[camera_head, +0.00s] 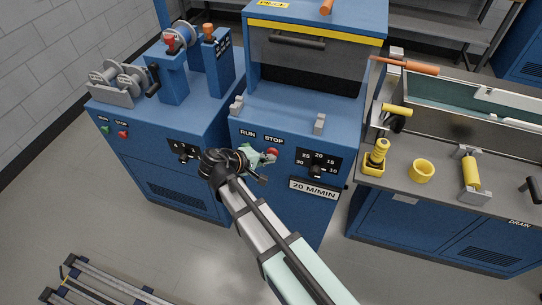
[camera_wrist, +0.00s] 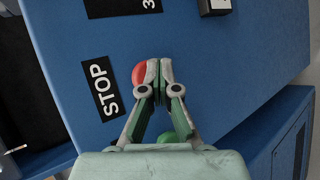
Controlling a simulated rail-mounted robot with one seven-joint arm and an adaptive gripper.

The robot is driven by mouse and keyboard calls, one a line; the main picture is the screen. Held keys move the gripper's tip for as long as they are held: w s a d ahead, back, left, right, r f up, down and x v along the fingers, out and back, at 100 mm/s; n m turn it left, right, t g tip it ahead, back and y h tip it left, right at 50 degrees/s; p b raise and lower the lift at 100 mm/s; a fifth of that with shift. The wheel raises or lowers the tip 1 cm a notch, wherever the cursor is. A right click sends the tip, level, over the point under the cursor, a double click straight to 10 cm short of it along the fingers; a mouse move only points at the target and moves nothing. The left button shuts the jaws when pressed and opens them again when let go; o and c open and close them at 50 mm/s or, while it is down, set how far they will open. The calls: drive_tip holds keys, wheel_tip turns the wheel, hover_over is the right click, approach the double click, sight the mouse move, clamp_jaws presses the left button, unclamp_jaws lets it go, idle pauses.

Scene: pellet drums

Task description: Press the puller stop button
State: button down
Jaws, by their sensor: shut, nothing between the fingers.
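The red stop button (camera_head: 272,153) is on the front of the middle blue machine (camera_head: 290,120), under a STOP label, with a 20 M/MIN plate below right. In the wrist view the red button (camera_wrist: 139,74) shows beside and partly behind my fingertips; I cannot tell whether they touch it. My gripper (camera_head: 264,158) is shut and empty, in front of the panel. In the wrist view the gripper's tips (camera_wrist: 158,66) are together. The green run button (camera_wrist: 167,137) shows between the finger linkages. The STOP label (camera_wrist: 101,86) lies left of the red button.
A speed dial (camera_head: 317,168) is right of the stop button. The left blue machine (camera_head: 150,140) has its own green run button (camera_head: 105,129) and red stop button (camera_head: 123,134). At right is a bench (camera_head: 430,205) with yellow parts and a trough. A metal frame (camera_head: 105,285) lies on the floor.

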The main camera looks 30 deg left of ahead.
drive_tip(key=shift+s, duration=0.1)
drive_tip(key=shift+s+d, duration=0.15)
drive_tip(key=shift+s, duration=0.35)
drive_tip(key=shift+s+d, duration=0.15)
drive_tip(key=shift+s, duration=0.35)
drive_tip(key=s, duration=0.2)
drive_tip(key=s+d, duration=0.1)
drive_tip(key=s, duration=0.2)
idle(0.4)
idle(0.6)
